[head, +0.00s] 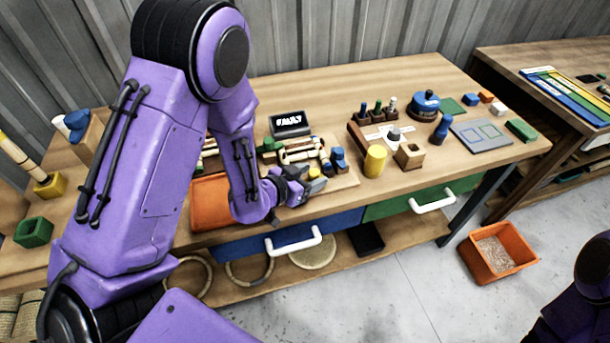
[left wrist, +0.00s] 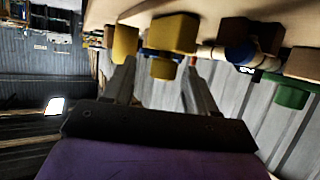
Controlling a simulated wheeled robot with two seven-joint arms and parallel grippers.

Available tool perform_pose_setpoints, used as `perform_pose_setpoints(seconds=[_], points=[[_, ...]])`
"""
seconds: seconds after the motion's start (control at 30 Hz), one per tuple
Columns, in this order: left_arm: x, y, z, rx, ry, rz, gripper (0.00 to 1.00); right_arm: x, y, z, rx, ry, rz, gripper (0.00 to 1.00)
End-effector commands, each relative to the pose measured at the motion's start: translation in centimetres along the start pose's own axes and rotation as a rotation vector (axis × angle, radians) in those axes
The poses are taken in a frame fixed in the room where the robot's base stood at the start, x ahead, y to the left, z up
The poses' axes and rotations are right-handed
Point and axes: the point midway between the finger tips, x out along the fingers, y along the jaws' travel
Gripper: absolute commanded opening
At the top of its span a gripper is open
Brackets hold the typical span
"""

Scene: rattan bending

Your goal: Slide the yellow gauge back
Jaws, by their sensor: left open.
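My left gripper (head: 305,186) is open at the front edge of the workbench, by the small jig with wooden pieces. In the left wrist view its two fingers (left wrist: 160,85) point toward a yellow block with a rounded yellow knob (left wrist: 172,35), likely the yellow gauge. The block shows between the fingertips and beyond them; I cannot tell whether they touch. A second yellow piece (left wrist: 125,43) is beside the left finger. In the head view, the gripper mostly hides the gauge, and a yellow cylinder (head: 375,160) stands to its right. My right gripper is out of view.
A dark sign box (head: 290,124) stands behind the jig, and an orange tray (head: 209,203) lies left of the gripper. Drawers with white handles (head: 293,243) are below the bench edge.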

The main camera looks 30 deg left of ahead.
Motion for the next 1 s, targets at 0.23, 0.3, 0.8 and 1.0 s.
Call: perform_pose_setpoints(seconds=[0.23, 0.3, 0.8, 1.0], points=[[-4.2, 0.0, 0.1, 0.001, 0.002, -0.002, 0.57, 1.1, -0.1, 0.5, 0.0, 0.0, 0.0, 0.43], [-5.8, 0.1, -0.6, -0.004, -0.002, 0.0, 0.57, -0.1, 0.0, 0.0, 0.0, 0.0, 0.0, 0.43], [-10.4, 0.1, -0.2, 0.0, -0.001, 0.001, 0.57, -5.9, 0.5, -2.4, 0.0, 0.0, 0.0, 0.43], [-10.3, 0.1, 0.0, 0.001, 0.001, 0.0, 0.57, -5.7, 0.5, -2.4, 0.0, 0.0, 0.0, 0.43]])
